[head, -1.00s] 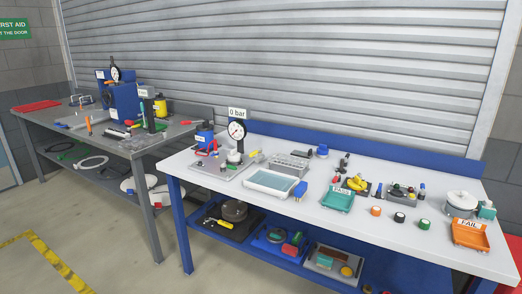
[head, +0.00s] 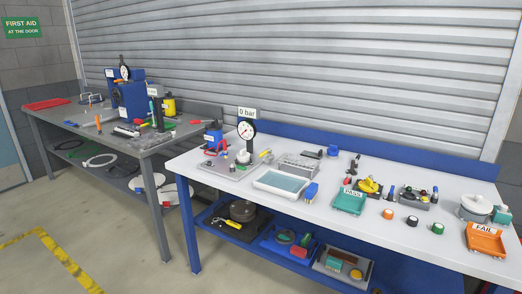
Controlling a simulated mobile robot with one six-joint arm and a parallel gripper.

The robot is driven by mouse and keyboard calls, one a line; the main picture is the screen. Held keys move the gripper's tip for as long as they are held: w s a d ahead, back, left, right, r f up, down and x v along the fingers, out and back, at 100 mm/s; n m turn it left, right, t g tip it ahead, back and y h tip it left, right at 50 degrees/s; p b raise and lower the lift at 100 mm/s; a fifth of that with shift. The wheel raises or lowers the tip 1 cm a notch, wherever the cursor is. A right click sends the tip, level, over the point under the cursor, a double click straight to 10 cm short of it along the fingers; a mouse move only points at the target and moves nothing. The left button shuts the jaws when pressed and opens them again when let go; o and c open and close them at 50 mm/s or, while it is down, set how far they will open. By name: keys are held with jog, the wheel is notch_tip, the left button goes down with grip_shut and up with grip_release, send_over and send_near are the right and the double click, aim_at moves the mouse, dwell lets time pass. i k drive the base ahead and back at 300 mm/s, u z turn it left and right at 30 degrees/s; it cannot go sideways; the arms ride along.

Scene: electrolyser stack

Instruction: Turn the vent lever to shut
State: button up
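A small test rig with a round white gauge (head: 246,130) stands at the left end of the white bench, under a sign reading 0 bar (head: 247,113). Its grey base plate (head: 222,169) carries a blue block (head: 213,138), small red parts and a pale round fitting (head: 243,157). A yellow-handled piece (head: 266,155) lies at its right. The vent lever is too small to pick out for sure, and its position cannot be read. Another gauge (head: 124,72) stands by a blue machine on the grey bench. My gripper is not in view.
The white bench (head: 330,222) also holds a pale tray (head: 281,185), a teal PASS tray (head: 349,202), an orange FAIL tray (head: 486,240) and several coloured caps. A grey bench (head: 62,127) stands at the left. The floor (head: 110,235) in front is clear.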

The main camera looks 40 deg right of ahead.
aim_at(262, 154)
jog(key=u, duration=0.05)
jog(key=i, duration=0.9)
jog(key=z, duration=0.1)
